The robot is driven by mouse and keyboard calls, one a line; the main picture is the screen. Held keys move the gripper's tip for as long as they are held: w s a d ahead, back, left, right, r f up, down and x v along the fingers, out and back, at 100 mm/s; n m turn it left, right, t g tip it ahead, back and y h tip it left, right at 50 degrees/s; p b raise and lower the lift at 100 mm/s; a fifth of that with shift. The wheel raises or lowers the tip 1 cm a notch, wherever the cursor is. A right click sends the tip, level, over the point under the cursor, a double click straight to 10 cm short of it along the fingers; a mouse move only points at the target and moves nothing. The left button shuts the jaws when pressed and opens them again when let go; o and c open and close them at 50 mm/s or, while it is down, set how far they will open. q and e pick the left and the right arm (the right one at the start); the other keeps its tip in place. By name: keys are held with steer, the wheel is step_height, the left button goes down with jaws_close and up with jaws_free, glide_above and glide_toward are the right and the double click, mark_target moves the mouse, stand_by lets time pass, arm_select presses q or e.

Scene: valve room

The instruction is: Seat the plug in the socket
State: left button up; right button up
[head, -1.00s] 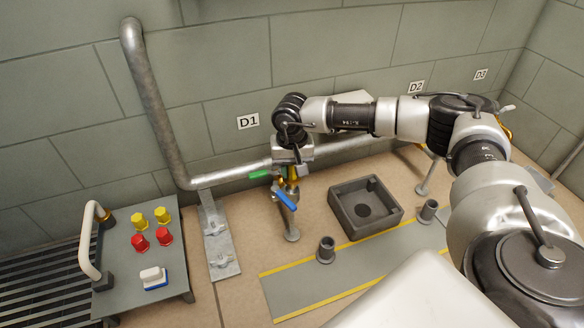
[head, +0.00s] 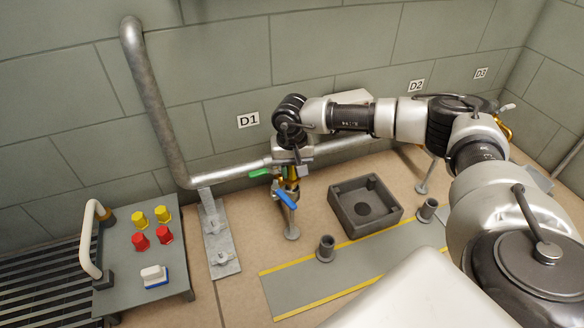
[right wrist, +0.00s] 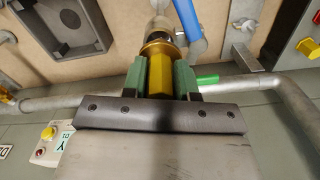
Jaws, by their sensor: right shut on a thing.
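My right gripper (head: 290,172) points down at the pipe fitting below sign D1. In the right wrist view its green-padded fingers (right wrist: 160,78) are shut on a yellow cylinder (right wrist: 160,75), which looks like the plug. A brass collar (right wrist: 158,48) lies at the cylinder's far end, in line with it, and looks like the socket. I cannot tell how deep the cylinder sits. A blue lever (head: 286,200) is beside the fitting and also shows in the right wrist view (right wrist: 188,22). My left gripper is not in view.
A grey pipe (head: 232,173) with a green lever (head: 258,173) runs along the wall. A panel (head: 120,275) with red and yellow knobs stands at left.

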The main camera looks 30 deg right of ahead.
mark_target(292, 178)
steer(key=shift+f+b, duration=0.45)
steer(key=shift+f, duration=1.2)
stand_by(0.8)
